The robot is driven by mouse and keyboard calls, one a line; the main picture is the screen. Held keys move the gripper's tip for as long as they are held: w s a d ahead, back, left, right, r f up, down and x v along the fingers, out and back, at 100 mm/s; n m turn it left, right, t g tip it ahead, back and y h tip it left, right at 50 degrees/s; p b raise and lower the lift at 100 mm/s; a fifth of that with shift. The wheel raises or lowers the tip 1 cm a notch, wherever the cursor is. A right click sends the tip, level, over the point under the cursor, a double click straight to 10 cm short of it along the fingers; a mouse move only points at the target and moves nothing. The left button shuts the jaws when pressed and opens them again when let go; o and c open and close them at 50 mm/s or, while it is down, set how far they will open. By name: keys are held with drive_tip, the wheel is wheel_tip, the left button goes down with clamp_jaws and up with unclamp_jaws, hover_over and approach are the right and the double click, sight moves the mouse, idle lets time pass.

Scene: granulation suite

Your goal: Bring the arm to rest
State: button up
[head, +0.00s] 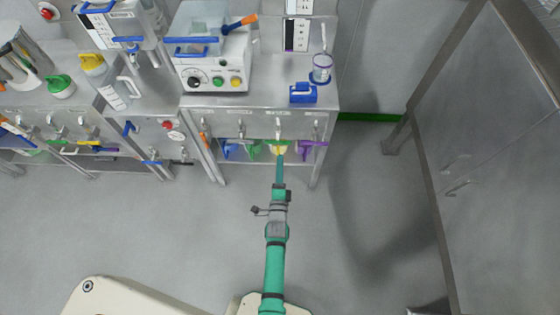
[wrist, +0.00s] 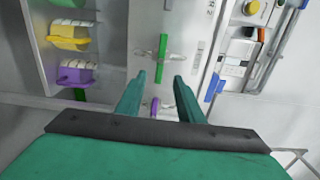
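My arm reaches from the bottom middle of the head view up to the metal bench. My gripper (head: 280,160) is in front of the row of hanging scoops under the bench top, overlapping the yellow scoop (head: 279,149) in the picture. In the wrist view my gripper (wrist: 161,78) has its two teal fingers apart, with nothing visibly held between them. A green strip (wrist: 162,50) and a small purple piece (wrist: 154,106) show beyond or between the fingers. I cannot tell whether the fingers touch anything.
Blue (head: 230,150), green (head: 254,150) and purple (head: 309,150) scoops hang beside the yellow one. The bench (head: 265,72) carries a white machine (head: 212,70), a blue item (head: 303,93) and a round tub (head: 321,69). A metal cabinet (head: 500,120) stands at right. The grey floor (head: 375,230) between is clear.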

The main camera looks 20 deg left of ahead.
idle(0.5)
drive_tip(key=s+d+r+n+h, duration=0.1)
drive_tip(key=s+d+r+n, duration=0.15)
drive_tip(key=s, duration=0.45)
drive_tip(key=s+d+r+n+g+h, duration=0.1)
drive_tip(key=s+d+n, duration=0.1)
drive_tip(key=s+d, duration=0.35)
drive_tip(key=s+d+r+n+h, duration=0.1)
drive_tip(key=s+d+r+n, duration=0.15)
drive_tip(key=s, duration=0.65)
drive_tip(key=s+d+r+n+h, duration=0.1)
drive_tip(key=s+d+r+n, duration=0.1)
drive_tip(key=s+r+n, duration=0.2)
drive_tip(key=s+d+r+n+g+h, duration=0.1)
drive_tip(key=s+d+r+n, duration=0.2)
drive_tip(key=s+r, duration=0.6)
wheel_tip(320, 180, up, 3)
drive_tip(key=shift+s+f+n, duration=0.1)
drive_tip(key=shift+s+n, duration=0.1)
drive_tip(key=shift+n, duration=0.3)
